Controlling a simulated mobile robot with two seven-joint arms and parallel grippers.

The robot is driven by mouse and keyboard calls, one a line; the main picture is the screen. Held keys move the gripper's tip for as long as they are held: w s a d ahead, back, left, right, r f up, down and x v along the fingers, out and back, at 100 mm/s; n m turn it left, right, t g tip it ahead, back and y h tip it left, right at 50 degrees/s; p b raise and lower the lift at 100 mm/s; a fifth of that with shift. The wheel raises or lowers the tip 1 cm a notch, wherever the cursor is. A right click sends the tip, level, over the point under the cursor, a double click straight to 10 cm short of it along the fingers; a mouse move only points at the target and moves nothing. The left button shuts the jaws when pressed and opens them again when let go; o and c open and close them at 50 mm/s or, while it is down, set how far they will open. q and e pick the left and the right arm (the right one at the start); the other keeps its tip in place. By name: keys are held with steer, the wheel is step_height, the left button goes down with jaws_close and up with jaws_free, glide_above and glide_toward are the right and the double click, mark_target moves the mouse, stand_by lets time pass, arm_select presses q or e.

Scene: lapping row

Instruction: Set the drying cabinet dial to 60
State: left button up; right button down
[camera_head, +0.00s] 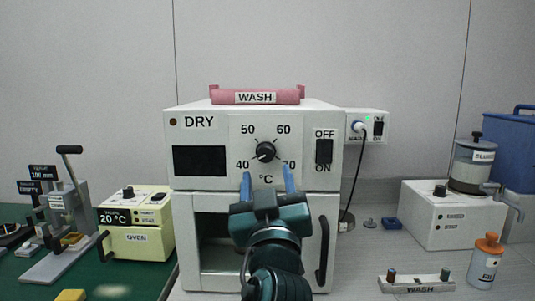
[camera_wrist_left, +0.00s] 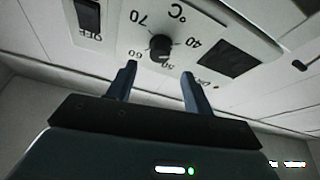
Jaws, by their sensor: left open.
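The drying cabinet (camera_head: 184,132), marked DRY, stands in the middle of the head view. Its black round dial (camera_head: 266,152) sits on a pale panel with 40, 50, 60 and 70 around it. My left gripper (camera_head: 267,179) is open, fingers up, in front of the cabinet and below the dial in the picture. In the left wrist view the dial (camera_wrist_left: 160,48) appears upside down, beyond and between the open fingers (camera_wrist_left: 159,76), apart from them. My right gripper is not in view.
An OFF/ON switch (camera_head: 324,151) is right of the dial, and a dark display (camera_head: 199,160) left. A pink WASH roll (camera_head: 256,96) lies on top. The yellow oven (camera_head: 137,243) stands left; a white machine (camera_head: 440,222) and an orange-capped bottle (camera_head: 485,265) are right.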

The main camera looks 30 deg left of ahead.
mark_target(265, 156)
arm_select(q)
steer(key=p+x, duration=0.1)
steer(key=x, duration=0.5)
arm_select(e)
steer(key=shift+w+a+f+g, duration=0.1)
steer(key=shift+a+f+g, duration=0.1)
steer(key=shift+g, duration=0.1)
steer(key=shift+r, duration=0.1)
arm_select(q)
steer(key=c, duration=1)
steer(key=shift+o, duration=0.2)
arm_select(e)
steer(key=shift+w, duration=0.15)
